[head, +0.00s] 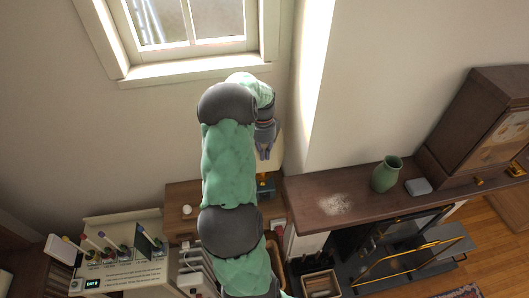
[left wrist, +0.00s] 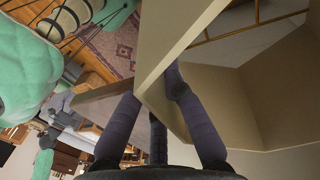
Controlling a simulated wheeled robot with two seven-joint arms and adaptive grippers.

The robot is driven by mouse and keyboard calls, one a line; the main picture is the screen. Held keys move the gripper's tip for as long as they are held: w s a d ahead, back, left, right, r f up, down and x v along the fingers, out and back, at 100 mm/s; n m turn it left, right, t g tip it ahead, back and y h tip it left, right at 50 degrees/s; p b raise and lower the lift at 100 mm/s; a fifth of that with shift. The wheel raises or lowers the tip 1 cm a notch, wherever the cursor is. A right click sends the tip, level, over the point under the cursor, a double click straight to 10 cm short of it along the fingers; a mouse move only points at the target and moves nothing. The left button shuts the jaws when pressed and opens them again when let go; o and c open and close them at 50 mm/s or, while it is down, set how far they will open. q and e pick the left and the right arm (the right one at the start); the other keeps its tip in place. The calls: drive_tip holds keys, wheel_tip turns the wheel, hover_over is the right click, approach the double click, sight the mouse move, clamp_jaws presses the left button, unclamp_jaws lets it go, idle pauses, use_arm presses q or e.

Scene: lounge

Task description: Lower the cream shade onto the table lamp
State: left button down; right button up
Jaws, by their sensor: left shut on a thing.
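The cream shade (head: 277,152) is mostly hidden behind my left arm and gripper in the head view. In the left wrist view the shade (left wrist: 222,92) is close up, with its flat angled panels and open inside. My left gripper (head: 264,154) is shut on the shade's wall, with fingers on both sides of it; the gripper also shows in the left wrist view (left wrist: 155,100). A teal piece, which looks like the table lamp (head: 266,187), stands below the shade. The gap between shade and lamp cannot be judged. My right gripper is not in view.
A brown wooden side table (head: 180,192) carries a small white round object (head: 187,210). A mantel shelf (head: 310,195) with a green vase (head: 386,174) is close on the right. A white stand (head: 125,245) with small pots is at lower left. The wall and window are behind.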

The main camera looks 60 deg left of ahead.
use_arm(q)
drive_tip(key=shift+f+b, duration=2.3)
drive_tip(key=shift+f, duration=1.2)
drive_tip(key=shift+f+b, duration=0.9)
drive_tip(key=shift+f, duration=0.8)
drive_tip(key=c, duration=1.3)
unclamp_jaws()
approach(264, 170)
drive_tip(key=shift+w+a, duration=0.45)
drive_tip(key=shift+a, duration=0.25)
